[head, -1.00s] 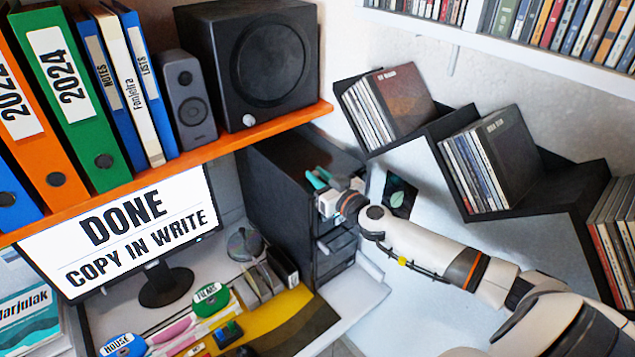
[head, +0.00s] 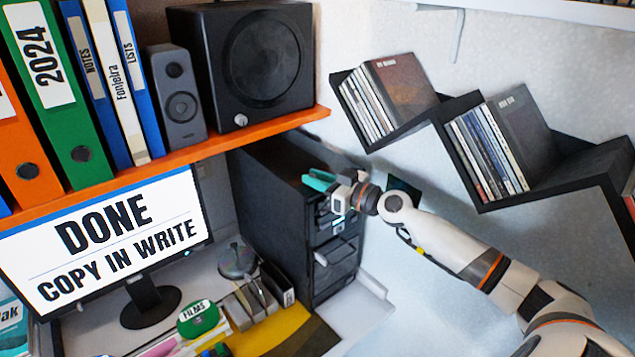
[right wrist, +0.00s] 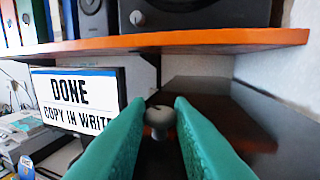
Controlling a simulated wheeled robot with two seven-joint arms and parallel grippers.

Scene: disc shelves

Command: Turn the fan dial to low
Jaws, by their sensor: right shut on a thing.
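A small pale grey rounded knob (right wrist: 158,118) with a dark mark on top shows in the right wrist view, between the teal fingers of my right gripper (right wrist: 160,125). The gripper is shut on this knob, and the fingers flank it left and right. I cannot read any setting on it. In the head view my right gripper (head: 318,180) is at the upper front of the black drawer cabinet (head: 270,200), and the knob is hidden there. No fan is clearly recognisable. My left gripper is out of view.
An orange shelf (head: 200,150) with a black speaker (head: 205,70) overhangs the cabinet's back left. The speaker has its own white knob (head: 240,120). A monitor (head: 120,245) stands left. A black zigzag wall shelf (head: 500,200) with discs is above my right arm.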

